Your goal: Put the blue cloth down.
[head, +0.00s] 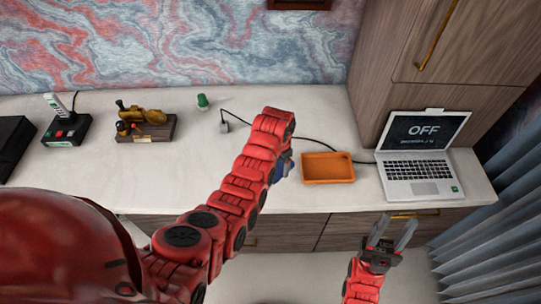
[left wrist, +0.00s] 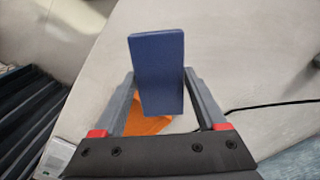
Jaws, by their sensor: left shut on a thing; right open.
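The blue cloth (left wrist: 158,75) looks like a stiff, flat, dark blue rectangle in the left wrist view. My left gripper (left wrist: 158,82) is shut on it, with a finger against each side. In the head view a little of the blue cloth (head: 279,170) shows beside my left gripper (head: 287,162), just left of the orange tray. My left arm hides most of both. I cannot tell exactly how high the cloth is above the desk. My right gripper (head: 390,234) is open and empty, in front of the desk's edge below the laptop.
An orange tray (head: 328,181) lies on the pale desk (head: 80,170); it also shows behind the cloth in the left wrist view (left wrist: 150,126). An open laptop (head: 420,165) stands right. A black cable (head: 318,142) runs behind the tray.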

